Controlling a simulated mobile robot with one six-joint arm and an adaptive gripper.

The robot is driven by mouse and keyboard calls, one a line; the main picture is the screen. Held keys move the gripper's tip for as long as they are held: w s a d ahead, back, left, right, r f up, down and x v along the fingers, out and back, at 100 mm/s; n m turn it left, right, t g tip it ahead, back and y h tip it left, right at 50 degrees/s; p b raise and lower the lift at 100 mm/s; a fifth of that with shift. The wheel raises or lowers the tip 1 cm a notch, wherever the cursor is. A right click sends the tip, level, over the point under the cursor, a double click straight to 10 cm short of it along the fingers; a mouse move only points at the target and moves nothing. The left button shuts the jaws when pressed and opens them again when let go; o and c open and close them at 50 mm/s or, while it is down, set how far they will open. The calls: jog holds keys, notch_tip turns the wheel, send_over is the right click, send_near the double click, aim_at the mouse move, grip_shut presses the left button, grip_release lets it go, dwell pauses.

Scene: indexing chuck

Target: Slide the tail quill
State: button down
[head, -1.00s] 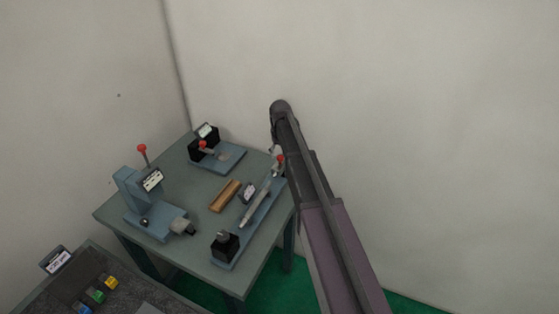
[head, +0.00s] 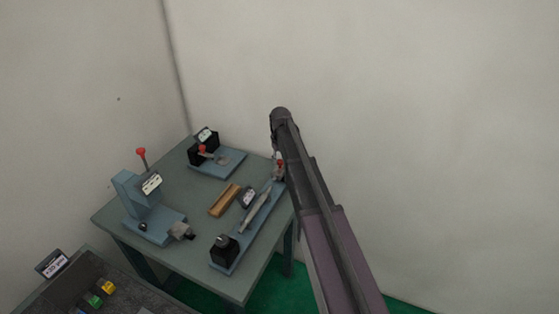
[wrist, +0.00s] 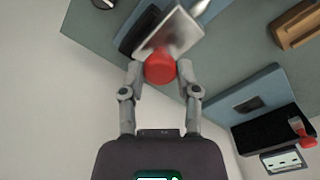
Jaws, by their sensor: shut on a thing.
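The tail quill unit sits at the far right end of a long blue base (head: 229,262) on the bench. Its red knob (head: 280,163) shows beside my arm in the head view. In the wrist view my gripper (wrist: 160,68) is shut on the red knob (wrist: 160,66), with a finger on each side. A pale grey block (wrist: 172,32) lies just beyond the knob, and a tapered silver piece (wrist: 201,6) shows past it. In the head view a silver bar (head: 256,210) lies along the base towards a black block (head: 223,250). My arm partly hides the tail end.
A wooden block (head: 224,200) lies beside the base. A blue fixture with a red-knobbed lever (head: 141,152) stands at left, another fixture (head: 218,163) at the back. A tray with coloured pieces (head: 93,299) is at front left. Walls stand close behind the bench.

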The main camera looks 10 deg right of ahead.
aim_at(277, 172)
jog(key=shift+s+a, duration=0.45)
jog(key=shift+s, duration=0.2)
jog(key=shift+s+a, duration=0.45)
jog(key=shift+s, duration=0.2)
jog(key=shift+c, duration=1.7)
grip_release()
jog(key=shift+w, duration=0.1)
jog(key=s+d+m, duration=0.1)
jog(key=s, duration=2.6)
jog(key=shift+d+m, duration=0.3)
jog(key=shift+m, duration=0.1)
